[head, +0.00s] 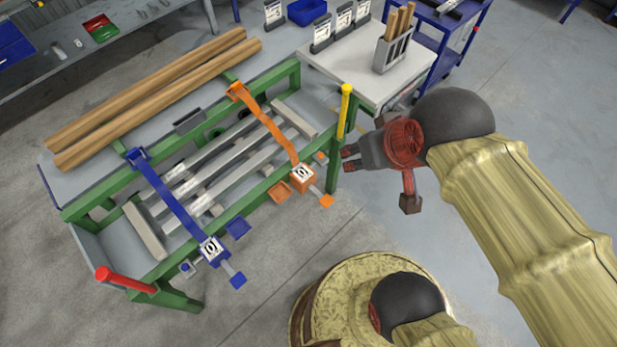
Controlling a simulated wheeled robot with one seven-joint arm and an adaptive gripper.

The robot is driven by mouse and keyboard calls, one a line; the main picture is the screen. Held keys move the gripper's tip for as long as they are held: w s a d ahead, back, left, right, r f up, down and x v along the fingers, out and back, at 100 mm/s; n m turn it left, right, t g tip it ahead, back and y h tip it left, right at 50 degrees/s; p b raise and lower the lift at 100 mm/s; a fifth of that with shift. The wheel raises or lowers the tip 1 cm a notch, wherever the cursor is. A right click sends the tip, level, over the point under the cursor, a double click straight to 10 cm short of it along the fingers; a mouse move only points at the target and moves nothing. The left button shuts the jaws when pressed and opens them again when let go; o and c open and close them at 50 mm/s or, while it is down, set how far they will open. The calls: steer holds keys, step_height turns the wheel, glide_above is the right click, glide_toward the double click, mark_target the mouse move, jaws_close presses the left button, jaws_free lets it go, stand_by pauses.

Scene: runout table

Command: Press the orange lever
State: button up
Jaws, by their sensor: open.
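A long orange lever arm (272,128) slopes across the green-framed table, from an orange bracket at the back rail to an orange box (303,178) with a white label at the front rail. Small orange pads stick out around this box, one at the front right (326,201) and one at the left (280,192). My gripper (346,159) is open and empty, with its fingers pointing left. In the picture it is right of the orange box, just past the green corner leg, apart from the orange parts. Its height relative to them is hard to tell.
A yellow-capped post (344,108) stands at the table corner close to my gripper. A matching blue arm (175,200) and a red handle (125,281) are farther left. Two wooden poles (160,98) lie at the back. A pale side table (350,72) holds a grey holder.

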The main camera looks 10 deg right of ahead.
steer(key=w+f+g+b, duration=0.1)
steer(key=f, duration=0.3)
steer(key=w+f+g+b, duration=0.1)
steer(key=f, duration=0.4)
steer(key=f+g+b, duration=0.1)
steer(key=f, duration=0.3)
steer(key=shift+w+d+f+g, duration=0.15)
steer(key=shift+w+f+g, duration=0.2)
steer(key=shift+w+g, duration=0.05)
steer(key=c, duration=0.6)
steer(key=w+f+n+g+b, duration=0.1)
steer(key=w+f+n, duration=0.1)
steer(key=f, duration=0.3)
steer(key=w+f+n+g+b, duration=0.1)
steer(key=w+f+n, duration=0.1)
steer(key=f, duration=0.4)
steer(key=w+f+n+g+b, duration=0.1)
steer(key=f+n, duration=0.1)
steer(key=f, duration=0.4)
steer(key=shift+w+d, duration=0.25)
steer(key=shift+w, duration=0.15)
jaws_close()
steer(key=w+f+n+t, duration=0.1)
steer(key=w+f+n, duration=0.8)
steer(key=n, duration=0.9)
steer(key=shift+d+f+b, duration=0.2)
steer(key=shift+f+b, duration=0.25)
steer(key=shift+f, duration=0.9)
steer(key=shift+w, duration=0.1)
